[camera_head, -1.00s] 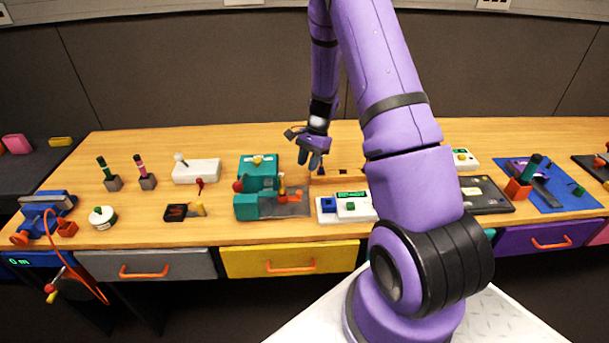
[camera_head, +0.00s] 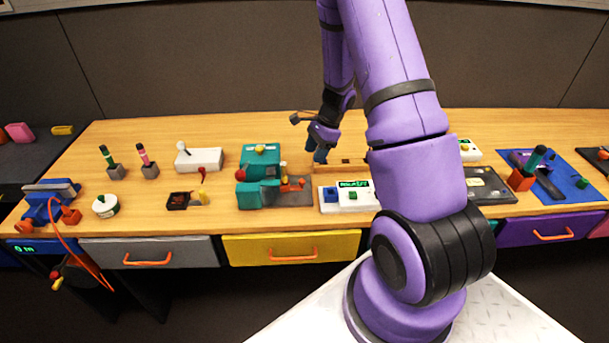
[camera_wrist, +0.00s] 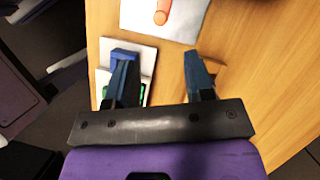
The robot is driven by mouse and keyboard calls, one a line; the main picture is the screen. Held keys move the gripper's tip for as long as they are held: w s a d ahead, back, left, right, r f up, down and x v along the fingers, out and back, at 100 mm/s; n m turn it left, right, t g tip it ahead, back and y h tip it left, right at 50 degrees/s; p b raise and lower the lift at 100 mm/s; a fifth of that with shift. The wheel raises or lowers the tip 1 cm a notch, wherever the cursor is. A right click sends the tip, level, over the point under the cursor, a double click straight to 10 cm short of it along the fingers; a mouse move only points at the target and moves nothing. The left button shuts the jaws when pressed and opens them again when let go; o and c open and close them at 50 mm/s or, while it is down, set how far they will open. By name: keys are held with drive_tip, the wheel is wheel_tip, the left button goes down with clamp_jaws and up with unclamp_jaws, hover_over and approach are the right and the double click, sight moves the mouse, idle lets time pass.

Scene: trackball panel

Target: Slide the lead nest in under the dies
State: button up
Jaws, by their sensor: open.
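A teal press (camera_head: 259,154) stands on the bench, left of my gripper in the head view. A grey plate (camera_head: 300,197) extends to the right from its foot. A small orange-red handle piece (camera_head: 291,185) sits on this plate and is probably the lead nest. In the wrist view an orange handle (camera_wrist: 161,17) lies on a pale plate (camera_wrist: 185,24) at the top edge, beyond my fingertips. The dies cannot be made out. My gripper (camera_head: 320,154) is open and empty, to the right of the press. The wrist view shows clear space between its fingers (camera_wrist: 160,75).
A white panel (camera_head: 335,207) with a blue block (camera_head: 329,194) and a green display is right of the grey plate; the block shows near my left finger (camera_wrist: 126,54). A wooden bar (camera_head: 340,166) lies behind it. Bare bench (camera_wrist: 250,70) is at right in the wrist view.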

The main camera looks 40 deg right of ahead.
sight(302, 180)
drive_tip(key=x, duration=1)
drive_tip(key=shift+a+f, duration=0.1)
drive_tip(key=shift+f, duration=0.05)
clamp_jaws()
